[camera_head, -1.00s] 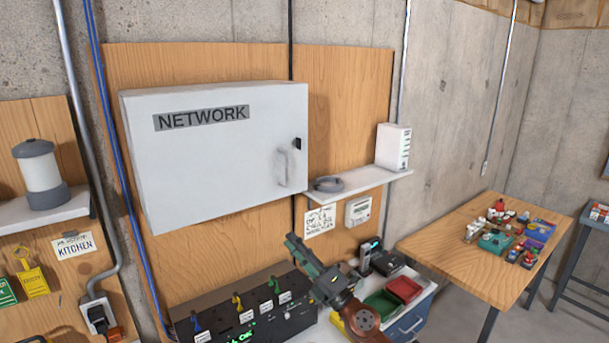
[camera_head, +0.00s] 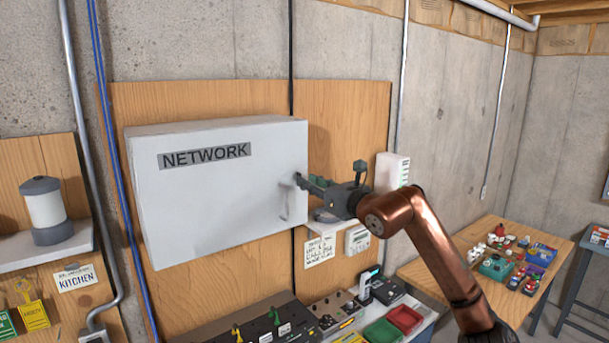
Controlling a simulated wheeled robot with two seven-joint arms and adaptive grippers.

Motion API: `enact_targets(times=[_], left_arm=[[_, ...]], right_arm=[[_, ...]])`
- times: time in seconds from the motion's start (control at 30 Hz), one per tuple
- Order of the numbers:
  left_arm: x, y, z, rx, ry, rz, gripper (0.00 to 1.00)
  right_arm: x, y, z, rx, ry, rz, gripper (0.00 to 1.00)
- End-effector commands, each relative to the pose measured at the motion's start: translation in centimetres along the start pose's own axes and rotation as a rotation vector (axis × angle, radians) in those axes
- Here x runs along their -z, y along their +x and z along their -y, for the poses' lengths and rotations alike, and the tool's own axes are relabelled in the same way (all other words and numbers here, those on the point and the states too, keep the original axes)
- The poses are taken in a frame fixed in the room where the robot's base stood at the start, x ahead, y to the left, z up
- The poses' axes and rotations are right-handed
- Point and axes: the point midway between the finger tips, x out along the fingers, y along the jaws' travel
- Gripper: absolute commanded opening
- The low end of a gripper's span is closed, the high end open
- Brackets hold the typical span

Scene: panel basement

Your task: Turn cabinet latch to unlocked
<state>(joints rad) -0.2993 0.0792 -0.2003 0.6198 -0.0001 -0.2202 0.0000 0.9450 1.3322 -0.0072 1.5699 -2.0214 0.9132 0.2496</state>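The white cabinet (camera_head: 215,205) labelled NETWORK hangs on the wooden panel, with its door shut. A pale handle (camera_head: 284,203) is on the right part of the door. The small dark latch (camera_head: 297,176) is at the door's right edge, above the handle. My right gripper (camera_head: 330,175) is beside the cabinet's right edge, fingers spread apart. One finger reaches left to the latch and partly covers it; I cannot tell whether it touches. The other finger stands up, away from the cabinet. Nothing shows between the fingers. The latch's exact angle is unclear. My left gripper is out of view.
A wooden table (camera_head: 450,263) with small items stands right.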

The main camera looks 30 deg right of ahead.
Motion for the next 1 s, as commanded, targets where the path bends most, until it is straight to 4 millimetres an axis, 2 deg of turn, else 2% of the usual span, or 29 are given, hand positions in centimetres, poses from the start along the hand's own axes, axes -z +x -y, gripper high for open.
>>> enact_targets(times=[0.03, 0.2, 0.53, 0.87, 1.0], left_arm=[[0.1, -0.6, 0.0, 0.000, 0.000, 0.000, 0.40], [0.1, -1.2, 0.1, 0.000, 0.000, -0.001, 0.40], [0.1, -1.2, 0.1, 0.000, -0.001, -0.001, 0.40], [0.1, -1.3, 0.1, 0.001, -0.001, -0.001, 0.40], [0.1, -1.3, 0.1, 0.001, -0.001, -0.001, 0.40]], right_arm=[[-0.4, 0.8, -0.1, -0.003, 0.002, 0.001, 0.22], [-0.2, 2.4, -0.1, -0.003, 0.001, 0.001, 0.22], [0.1, 2.8, -0.1, -0.002, 0.000, 0.001, 0.22], [0.0, 2.8, -0.1, -0.002, 0.000, 0.001, 0.00], [0.0, 2.8, -0.1, -0.002, 0.000, 0.001, 0.00]])
